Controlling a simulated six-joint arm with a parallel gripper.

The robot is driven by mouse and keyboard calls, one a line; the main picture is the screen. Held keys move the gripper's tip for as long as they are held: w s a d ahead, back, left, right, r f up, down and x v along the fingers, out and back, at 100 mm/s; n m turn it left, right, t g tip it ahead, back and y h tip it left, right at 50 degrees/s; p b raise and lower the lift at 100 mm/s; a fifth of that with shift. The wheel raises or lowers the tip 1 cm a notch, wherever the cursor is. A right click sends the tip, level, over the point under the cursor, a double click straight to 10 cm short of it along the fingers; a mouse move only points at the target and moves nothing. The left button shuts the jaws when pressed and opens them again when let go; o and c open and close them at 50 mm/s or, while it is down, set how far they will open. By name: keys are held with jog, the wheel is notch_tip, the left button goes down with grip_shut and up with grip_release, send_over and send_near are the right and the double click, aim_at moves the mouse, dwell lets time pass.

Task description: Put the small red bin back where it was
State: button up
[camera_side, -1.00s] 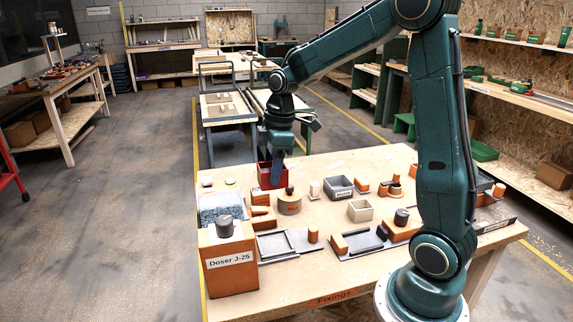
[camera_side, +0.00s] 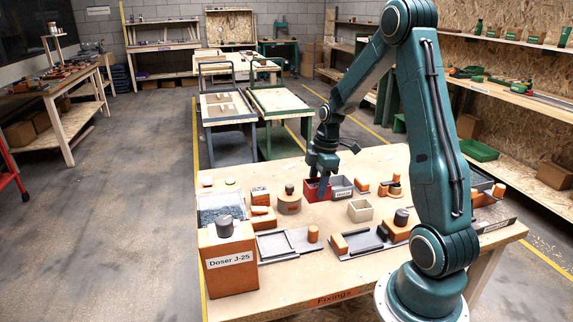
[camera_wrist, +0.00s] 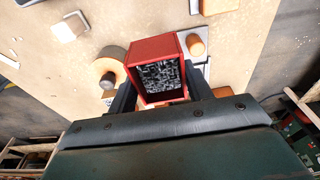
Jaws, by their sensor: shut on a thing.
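The small red bin (camera_side: 311,191) is in my gripper (camera_side: 322,182), just left of a grey bin (camera_side: 342,187) on the table. In the wrist view the red bin (camera_wrist: 150,47) is between the two dark fingers of my gripper (camera_wrist: 160,95), and small grey metal parts fill it. My gripper is shut on the bin. I cannot tell whether its base touches the table or the grey bin.
A beige open box (camera_side: 360,211) is in front to the right. A clear bin of grey parts (camera_side: 217,203) and the Doser J-25 block (camera_side: 228,262) are at the left. Bare table lies behind.

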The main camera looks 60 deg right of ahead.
jog(key=s+d+f, duration=0.4)
jog(key=shift+s, duration=0.3)
jog(key=shift+f, duration=0.2)
jog(key=shift+f, duration=3.1)
jog(key=shift+f, duration=0.1)
jog(key=o, duration=1.2)
jog(key=shift+c, duration=0.2)
jog(key=shift+d, duration=0.1)
notch_tip(320, 180, up, 14)
jog(key=s+d, duration=0.1)
jog(key=shift+s+d+f, duration=0.15)
jog(key=shift+s+d, duration=0.05)
